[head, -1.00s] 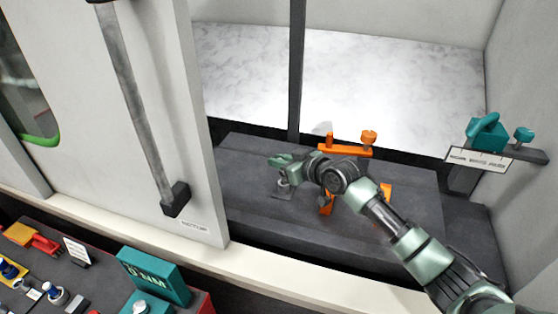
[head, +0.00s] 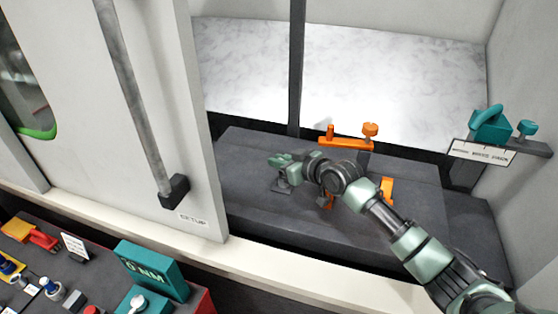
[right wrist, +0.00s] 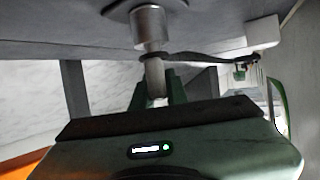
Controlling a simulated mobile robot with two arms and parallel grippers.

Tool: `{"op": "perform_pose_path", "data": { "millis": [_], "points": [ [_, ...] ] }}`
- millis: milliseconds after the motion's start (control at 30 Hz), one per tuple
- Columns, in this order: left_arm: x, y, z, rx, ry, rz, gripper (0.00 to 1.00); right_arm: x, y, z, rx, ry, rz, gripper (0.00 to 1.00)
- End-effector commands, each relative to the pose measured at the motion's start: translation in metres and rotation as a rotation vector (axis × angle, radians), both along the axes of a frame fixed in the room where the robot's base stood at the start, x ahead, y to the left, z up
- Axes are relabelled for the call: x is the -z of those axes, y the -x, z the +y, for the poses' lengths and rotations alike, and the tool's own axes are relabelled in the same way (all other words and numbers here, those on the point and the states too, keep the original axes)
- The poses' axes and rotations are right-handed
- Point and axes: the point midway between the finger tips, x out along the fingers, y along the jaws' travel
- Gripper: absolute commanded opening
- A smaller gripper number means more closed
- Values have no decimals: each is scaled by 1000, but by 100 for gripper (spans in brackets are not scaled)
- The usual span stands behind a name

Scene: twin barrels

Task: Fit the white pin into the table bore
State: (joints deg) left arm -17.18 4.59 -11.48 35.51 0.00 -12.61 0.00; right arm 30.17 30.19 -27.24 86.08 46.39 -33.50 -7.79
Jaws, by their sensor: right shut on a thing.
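My right gripper (head: 277,160) is over the left part of the dark grey table (head: 410,190). In the right wrist view the gripper (right wrist: 157,95) is shut on the white pin (right wrist: 154,75), which looks pale grey there. The pin lines up with a wider metallic cylinder (right wrist: 149,28) with a round dark flange against the table surface. I cannot tell whether this cylinder is part of the pin or of the table fitting. The table bore itself is hidden. My left gripper is not in view.
An orange clamp-like fixture (head: 345,143) stands behind my right arm. A teal-handled tool (head: 490,125) sits on a labelled bracket at the right. A large sliding door (head: 165,110) with a handle borders the opening at the left.

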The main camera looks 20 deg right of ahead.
Motion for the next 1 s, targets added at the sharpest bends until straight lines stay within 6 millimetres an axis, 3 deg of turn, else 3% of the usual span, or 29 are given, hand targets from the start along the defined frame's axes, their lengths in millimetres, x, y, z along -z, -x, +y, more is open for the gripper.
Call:
{"op": "perform_pose_path", "data": {
  "millis": [267,300,367,400,767,1000],
  "points": [
    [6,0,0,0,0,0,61,8,0,0,0,0,0,0],
    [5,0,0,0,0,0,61,7,0,0,0,0,0,20],
    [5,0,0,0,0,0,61,7,0,0,0,0,0,36],
    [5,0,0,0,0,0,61,7,0,0,0,0,0,40],
    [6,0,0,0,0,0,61,7,3,-2,1,1,1,40],
    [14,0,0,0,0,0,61,-3,31,-16,0,4,0,40]
  ]
}}
